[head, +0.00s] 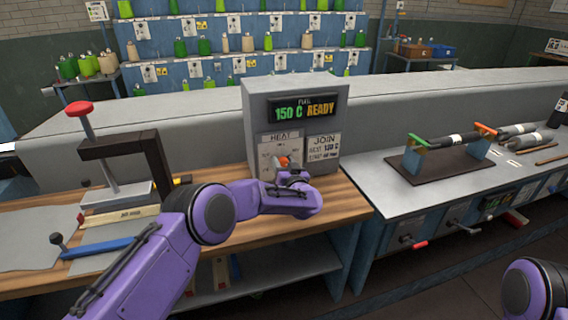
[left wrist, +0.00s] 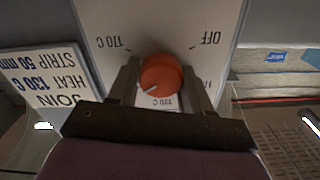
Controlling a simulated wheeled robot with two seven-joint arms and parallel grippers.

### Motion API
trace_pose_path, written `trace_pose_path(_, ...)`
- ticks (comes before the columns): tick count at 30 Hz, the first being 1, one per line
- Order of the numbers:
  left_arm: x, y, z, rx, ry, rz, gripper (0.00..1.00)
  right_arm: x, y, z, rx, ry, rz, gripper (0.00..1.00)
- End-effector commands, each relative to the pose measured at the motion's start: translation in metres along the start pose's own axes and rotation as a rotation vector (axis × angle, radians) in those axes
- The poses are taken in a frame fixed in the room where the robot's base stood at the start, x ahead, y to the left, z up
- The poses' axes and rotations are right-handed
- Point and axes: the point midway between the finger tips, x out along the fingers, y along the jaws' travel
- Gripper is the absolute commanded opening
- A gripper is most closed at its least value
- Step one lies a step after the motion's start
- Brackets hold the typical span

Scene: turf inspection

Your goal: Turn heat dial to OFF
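The orange-red heat dial (left wrist: 160,75) sits on a light plate on the front of the grey heater box (head: 258,105). My left gripper (left wrist: 161,78) has one finger on each side of the dial, and both appear to touch it. The left wrist picture is upside down; it shows 170 C at upper left, OFF at upper right and 130 C below the dial. The dial's white mark points to the lower left, between 170 C and 130 C. In the head view the dial (head: 283,161) is partly hidden by my left gripper. My right gripper is out of view.
The display (head: 304,109) reads 150 C READY. A JOIN card (head: 324,148) is beside the dial plate. A press with a red knob (head: 79,108) and a blue-handled tool (head: 95,248) are at left on the wooden bench. A rod on a dark stand (head: 440,165) is at right.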

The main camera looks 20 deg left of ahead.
Motion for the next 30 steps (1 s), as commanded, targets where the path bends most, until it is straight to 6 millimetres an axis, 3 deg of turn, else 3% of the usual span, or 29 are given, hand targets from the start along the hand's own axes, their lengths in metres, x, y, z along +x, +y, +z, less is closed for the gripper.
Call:
trace_pose_path(14,0.000,0.000,0.001,-0.099,0.002,0.000,0.18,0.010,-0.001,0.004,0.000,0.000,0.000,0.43)
trace_pose_path(30,0.000,-0.002,0.003,-0.576,0.003,0.000,0.18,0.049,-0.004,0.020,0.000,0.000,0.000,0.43)
